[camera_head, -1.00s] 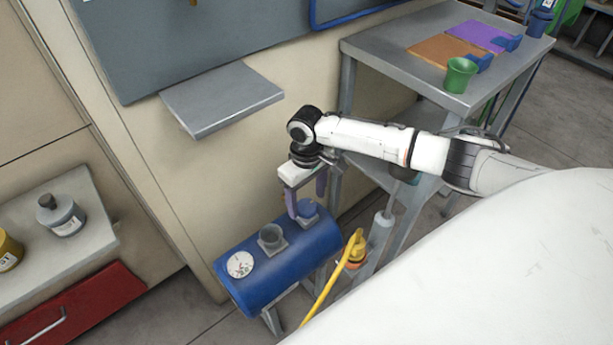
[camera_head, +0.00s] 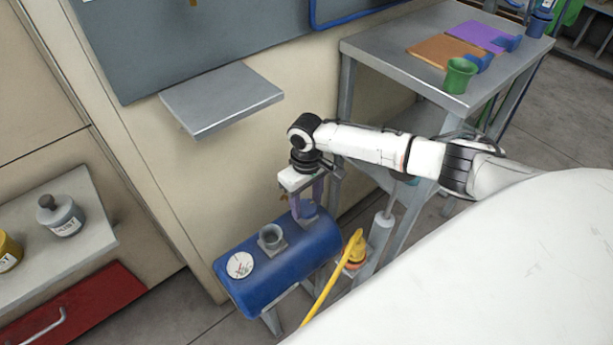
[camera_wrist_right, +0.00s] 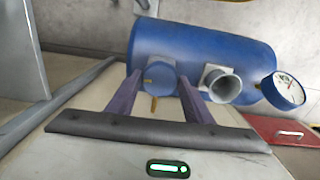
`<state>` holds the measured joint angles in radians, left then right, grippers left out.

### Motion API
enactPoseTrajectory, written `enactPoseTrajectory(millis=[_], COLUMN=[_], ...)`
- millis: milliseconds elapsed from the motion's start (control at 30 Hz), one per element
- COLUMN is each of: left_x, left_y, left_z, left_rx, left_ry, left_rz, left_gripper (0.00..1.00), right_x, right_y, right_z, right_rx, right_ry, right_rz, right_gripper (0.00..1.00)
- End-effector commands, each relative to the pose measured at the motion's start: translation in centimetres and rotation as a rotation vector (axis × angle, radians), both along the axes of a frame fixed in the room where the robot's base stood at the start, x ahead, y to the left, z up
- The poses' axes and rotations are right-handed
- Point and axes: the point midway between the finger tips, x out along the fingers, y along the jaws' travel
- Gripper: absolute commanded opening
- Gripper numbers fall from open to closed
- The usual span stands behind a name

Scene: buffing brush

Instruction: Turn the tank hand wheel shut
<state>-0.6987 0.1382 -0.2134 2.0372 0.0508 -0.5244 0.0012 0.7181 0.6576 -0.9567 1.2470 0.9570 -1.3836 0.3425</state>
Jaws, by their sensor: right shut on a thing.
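The blue tank (camera_head: 270,275) lies on its side on a stand by the wall. Its blue hand wheel (camera_head: 308,209) sits on top near the right end, partly hidden by my fingers. The wheel also shows in the right wrist view (camera_wrist_right: 160,79), with small brass-coloured parts beside it. My right gripper (camera_head: 306,212) points down from above, its purple fingers on either side of the wheel, shut on it. In the right wrist view the fingertips (camera_wrist_right: 160,76) flank the wheel. My left gripper is in neither view.
A grey open cup-shaped fitting (camera_head: 271,238) and a white round gauge (camera_head: 240,265) stand on the tank beside the wheel. A yellow hose fitting (camera_head: 355,249) is close in front. A grey wall shelf (camera_head: 222,98) and a metal table (camera_head: 400,62) are nearby.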

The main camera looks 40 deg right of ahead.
Motion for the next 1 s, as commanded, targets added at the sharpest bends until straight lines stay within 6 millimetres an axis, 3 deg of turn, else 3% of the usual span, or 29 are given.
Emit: enactPoseTrajectory(millis=[500, 1000], left_x=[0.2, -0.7], left_y=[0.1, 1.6], left_z=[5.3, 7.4], left_rx=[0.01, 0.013], left_ry=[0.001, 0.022], left_rz=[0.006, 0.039], left_gripper=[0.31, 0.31], right_x=[-0.1, -0.1], right_y=[0.2, 0.2], right_z=[0.6, 0.4], right_rx=[0.003, 0.001], right_ry=[0.004, 0.003], right_rz=[-0.37, -0.846], right_gripper=[0.24, 0.24])
